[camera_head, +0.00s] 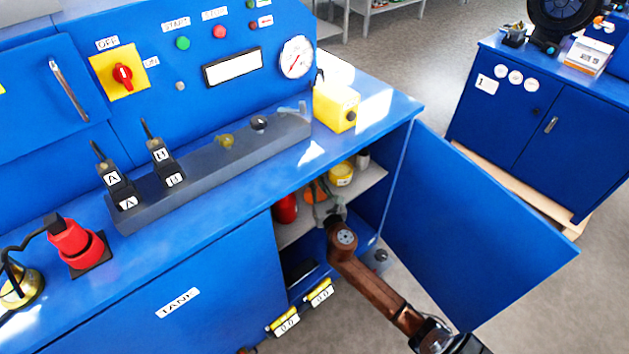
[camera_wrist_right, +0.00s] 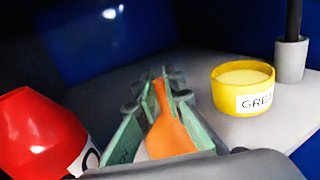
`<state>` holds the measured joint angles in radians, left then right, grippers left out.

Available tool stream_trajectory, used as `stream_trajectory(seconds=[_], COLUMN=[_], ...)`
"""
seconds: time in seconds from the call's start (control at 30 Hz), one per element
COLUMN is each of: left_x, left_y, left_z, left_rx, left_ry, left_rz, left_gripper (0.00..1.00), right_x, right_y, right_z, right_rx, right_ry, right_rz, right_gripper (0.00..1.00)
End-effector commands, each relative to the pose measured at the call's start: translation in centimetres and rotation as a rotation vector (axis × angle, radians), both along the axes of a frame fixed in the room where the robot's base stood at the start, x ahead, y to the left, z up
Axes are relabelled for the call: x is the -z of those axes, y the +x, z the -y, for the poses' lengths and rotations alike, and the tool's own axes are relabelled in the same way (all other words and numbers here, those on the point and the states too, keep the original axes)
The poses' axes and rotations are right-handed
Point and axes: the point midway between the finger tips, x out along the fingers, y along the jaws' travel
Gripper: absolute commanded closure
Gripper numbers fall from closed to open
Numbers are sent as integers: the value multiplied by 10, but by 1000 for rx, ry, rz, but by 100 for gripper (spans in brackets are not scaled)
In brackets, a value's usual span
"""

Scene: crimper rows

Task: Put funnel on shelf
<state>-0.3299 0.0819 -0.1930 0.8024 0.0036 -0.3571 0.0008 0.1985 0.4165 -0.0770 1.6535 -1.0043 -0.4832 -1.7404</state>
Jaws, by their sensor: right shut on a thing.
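The orange funnel (camera_wrist_right: 170,137) is between the fingers of my right gripper (camera_wrist_right: 158,100) in the right wrist view, narrow end away from the camera. The fingers are shut on it. In the head view my right gripper (camera_head: 325,207) reaches into the open cabinet, and the funnel (camera_head: 314,191) shows partly behind it. The funnel is over the grey shelf (camera_head: 366,184), which also shows in the right wrist view (camera_wrist_right: 205,135); I cannot tell if it touches. My left gripper is not in view.
A red container (camera_wrist_right: 42,130) is left of the gripper and a yellow grease tub (camera_wrist_right: 243,87) right of it. A grey holder (camera_wrist_right: 291,60) with a dark rod stands farther right. The open blue door (camera_head: 465,220) stands right of my arm. Bare shelf lies between funnel and tub.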

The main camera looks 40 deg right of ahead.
Motion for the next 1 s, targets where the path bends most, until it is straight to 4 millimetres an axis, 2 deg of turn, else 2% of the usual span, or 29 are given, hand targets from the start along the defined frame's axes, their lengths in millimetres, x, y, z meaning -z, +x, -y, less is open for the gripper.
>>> stream_trajectory(seconds=[0.1, 0.13, 0.37, 0.73, 0.77, 0.87, 1.0], left_x=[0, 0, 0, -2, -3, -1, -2], left_y=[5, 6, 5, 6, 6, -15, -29], left_z=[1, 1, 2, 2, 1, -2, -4], left_rx=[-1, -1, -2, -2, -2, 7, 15], left_ry=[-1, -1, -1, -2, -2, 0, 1], left_rz=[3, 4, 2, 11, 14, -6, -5], left_gripper=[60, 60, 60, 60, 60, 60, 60], right_x=[4, 3, 3, -2, 0, -1, -1], right_y=[0, 0, 0, 0, -4, -20, -49], right_z=[0, 0, 0, 0, -1, -6, -15], right_rx=[0, 0, 0, 0, -1, -1, 0], right_ry=[-1, 0, 0, 0, 1, 2, 1], right_rz=[-1, -1, -1, 0, -2, -2, -2], right_gripper=[100, 89, 74, 74, 74, 74, 74])
